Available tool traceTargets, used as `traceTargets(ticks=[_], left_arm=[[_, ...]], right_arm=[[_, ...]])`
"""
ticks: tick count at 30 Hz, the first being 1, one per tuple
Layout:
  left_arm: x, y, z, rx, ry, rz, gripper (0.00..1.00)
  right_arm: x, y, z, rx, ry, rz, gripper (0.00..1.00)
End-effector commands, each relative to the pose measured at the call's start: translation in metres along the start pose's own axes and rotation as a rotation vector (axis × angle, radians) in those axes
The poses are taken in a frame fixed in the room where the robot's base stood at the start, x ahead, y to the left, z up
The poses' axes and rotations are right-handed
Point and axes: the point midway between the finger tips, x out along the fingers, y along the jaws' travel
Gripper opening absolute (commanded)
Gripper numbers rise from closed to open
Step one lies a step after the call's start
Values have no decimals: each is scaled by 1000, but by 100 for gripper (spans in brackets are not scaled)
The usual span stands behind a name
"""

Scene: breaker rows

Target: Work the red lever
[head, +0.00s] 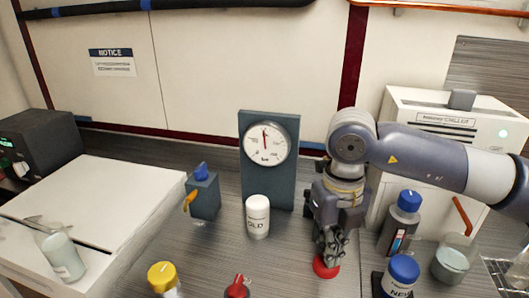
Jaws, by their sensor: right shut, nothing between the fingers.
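My right gripper (330,252) comes in from the right and points down at the counter, right of the gauge panel. Its fingers are shut with nothing between them. A red round piece (326,268) shows just below and around the fingertips, partly hidden by them; I cannot tell whether they touch it or whether it is the lever. Another red piece (237,287), with a dark part on it, is cut by the bottom edge; its full shape is hidden. My left gripper is not in view.
A gauge panel (268,187) stands at the back, with a white bottle (257,217) before it. A blue-capped bottle (401,238), a blue-lidded jar (402,271) and a beaker (451,261) stand right of my gripper. A yellow-capped bottle (162,275) is at the front left.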

Motion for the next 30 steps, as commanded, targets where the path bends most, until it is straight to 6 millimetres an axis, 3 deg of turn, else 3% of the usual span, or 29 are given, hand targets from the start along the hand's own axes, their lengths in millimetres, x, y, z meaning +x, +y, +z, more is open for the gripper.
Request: traceTargets(ticks=[10,25,30], left_arm=[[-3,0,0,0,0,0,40],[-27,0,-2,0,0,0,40],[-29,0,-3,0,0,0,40]], right_arm=[[-4,-1,0,2,0,-2,0],[-48,0,0,1,0,-1,0],[-55,0,0,1,0,0,0]])
